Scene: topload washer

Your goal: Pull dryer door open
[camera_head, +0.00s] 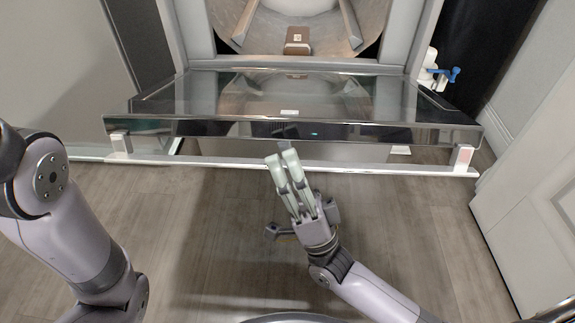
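The dryer door (150,127) is a dark glass panel with a shiny metal edge. It is folded down toward me and lies roughly flat below the dryer opening, with the metal drum (262,30) visible behind it. My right gripper (282,160) is at the middle of the door's near edge, its two pale fingers close together and pointing at the door. No object shows between them. I cannot tell whether the fingertips touch the edge. My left arm comes in at the left, but its gripper is out of view.
A white bar (350,167) runs below the door's near edge. A white and blue fitting (440,73) is at the right of the dryer. A white panelled door (535,200) stands at the right. The wood floor (400,220) in front is clear.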

